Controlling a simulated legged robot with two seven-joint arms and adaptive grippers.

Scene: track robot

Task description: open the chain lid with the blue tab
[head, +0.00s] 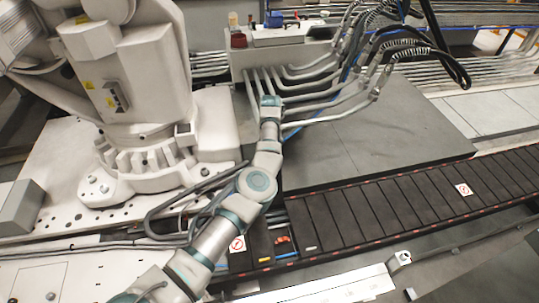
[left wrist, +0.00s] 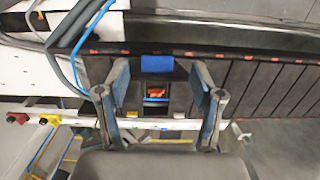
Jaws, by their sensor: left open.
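The blue tab (left wrist: 157,64) shows in the left wrist view on the dark chain (left wrist: 260,84), between and slightly beyond my fingertips. Below it is an opening in the chain with an orange piece (left wrist: 155,93) inside. My left gripper (left wrist: 161,88) is open, one finger on each side, with nothing between them; I cannot tell its exact height above the chain. In the head view my left arm reaches over the chain (head: 390,205); the blue tab is not visible there. The orange piece also shows there (head: 282,240), right of my arm. My right gripper is not in view.
Grey and blue cables (left wrist: 84,40) run close to the left finger in the left wrist view. A large white robot arm (head: 130,100) stands left in the head view. Bent metal pipes (head: 310,90) and a grey plate (head: 385,140) lie behind the chain.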

